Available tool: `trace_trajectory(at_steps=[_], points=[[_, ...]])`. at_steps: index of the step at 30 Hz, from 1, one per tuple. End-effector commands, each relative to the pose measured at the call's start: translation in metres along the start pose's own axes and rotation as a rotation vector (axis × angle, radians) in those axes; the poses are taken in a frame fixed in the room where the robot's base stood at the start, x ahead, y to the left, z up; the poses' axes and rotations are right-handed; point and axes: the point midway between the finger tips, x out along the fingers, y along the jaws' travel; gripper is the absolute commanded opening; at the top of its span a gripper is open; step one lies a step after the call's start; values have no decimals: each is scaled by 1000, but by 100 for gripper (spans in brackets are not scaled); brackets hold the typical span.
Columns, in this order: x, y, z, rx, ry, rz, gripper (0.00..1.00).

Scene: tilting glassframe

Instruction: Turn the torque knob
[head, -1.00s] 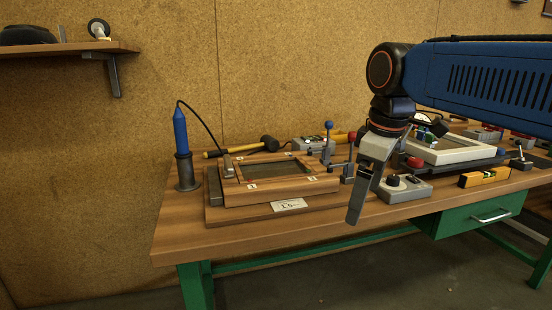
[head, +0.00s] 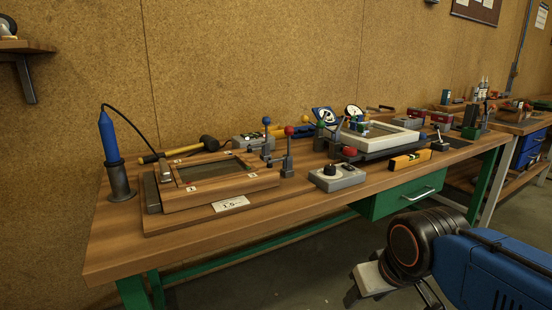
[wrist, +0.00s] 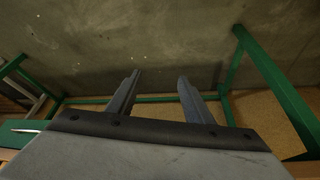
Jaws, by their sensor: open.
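A grey box (head: 338,178) with a black round knob (head: 329,168) on top sits near the front edge of the bench, right of the wooden frame. I cannot read any label that shows it is the torque knob. My gripper (wrist: 159,77) is open and empty in the wrist view, with both fingers apart over the floor. In the head view my gripper (head: 362,288) is low at the bottom right, in front of the bench and below the box, well apart from it. Its fingers are partly hidden there.
A wooden frame (head: 215,190) on a board is at left, beside a blue-handled iron (head: 110,140) in a stand. Upright levers (head: 287,152) stand left of the box. The green drawer (head: 405,196) hangs below the bench top.

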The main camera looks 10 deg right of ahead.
Motion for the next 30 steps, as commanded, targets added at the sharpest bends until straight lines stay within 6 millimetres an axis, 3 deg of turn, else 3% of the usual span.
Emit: trace_trajectory(at_steps=[4,8,18,30], points=[[-11,1,-18,37,-14,1,47],[-36,2,-56,130,-44,6,47],[-104,10,-178,448,-142,41,47],[-157,24,-309,819,-248,118,47]])
